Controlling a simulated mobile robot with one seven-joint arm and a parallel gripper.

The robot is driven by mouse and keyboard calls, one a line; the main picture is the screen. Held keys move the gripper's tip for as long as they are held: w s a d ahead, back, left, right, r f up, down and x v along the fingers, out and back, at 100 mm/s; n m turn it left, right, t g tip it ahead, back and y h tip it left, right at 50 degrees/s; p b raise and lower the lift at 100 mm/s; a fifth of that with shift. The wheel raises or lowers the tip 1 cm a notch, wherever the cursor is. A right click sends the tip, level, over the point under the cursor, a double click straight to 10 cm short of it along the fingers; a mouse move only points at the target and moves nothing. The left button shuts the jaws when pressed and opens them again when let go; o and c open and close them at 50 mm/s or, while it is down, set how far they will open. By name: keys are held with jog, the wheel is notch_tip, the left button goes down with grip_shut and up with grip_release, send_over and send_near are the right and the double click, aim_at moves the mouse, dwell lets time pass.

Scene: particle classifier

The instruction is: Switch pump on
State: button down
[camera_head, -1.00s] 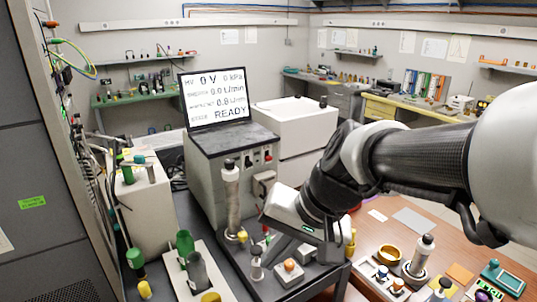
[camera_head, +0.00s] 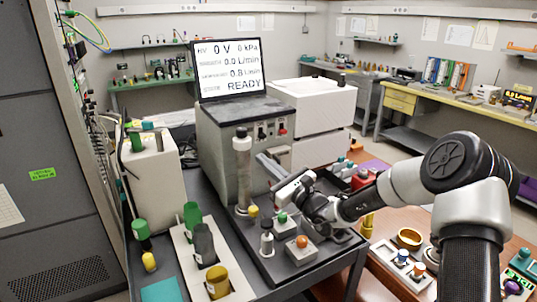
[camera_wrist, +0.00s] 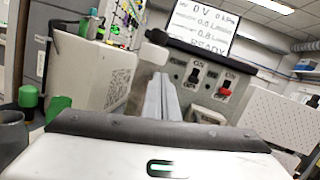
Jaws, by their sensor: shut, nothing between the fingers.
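A grey instrument cabinet (camera_head: 215,150) stands on the dark cart. Its front panel has a dark switch (camera_head: 262,133) and a red-tipped switch (camera_head: 282,129). In the wrist view I see the dark switch (camera_wrist: 193,76) and the red switch (camera_wrist: 225,87) side by side, with "ON" lettering by them. I cannot tell which one is the pump's, or their positions. My gripper (camera_head: 265,162) is shut and empty, pointing at the panel below the switches. In the wrist view its fingertips (camera_wrist: 159,80) are left of the dark switch, apparently not touching it.
A screen (camera_head: 228,69) on the cabinet reads 0 V, 0 kPa, 0.0 and 0.8 L/min, READY. A tall pale column (camera_head: 243,170) stands left of my gripper. A button box with an orange knob (camera_head: 302,243) and green, grey and yellow containers stand in front. A white box (camera_head: 315,105) is behind.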

aim_at(264, 135)
jog(key=w+d+f+m+t+h, duration=0.2)
jog(key=w+d+f+m+h, duration=0.1)
jog(key=w+d+m, duration=0.1)
jog(key=shift+d+f+m+t, duration=0.3)
jog(key=shift+d+f+t, duration=0.1)
jog(key=shift+w+a, duration=0.1)
jog(key=shift+w, duration=0.05)
jog(key=b+x, duration=0.1)
jog(key=x, duration=0.9)
jog(key=shift+r+p, duration=0.9)
jog(key=shift+r, duration=0.55)
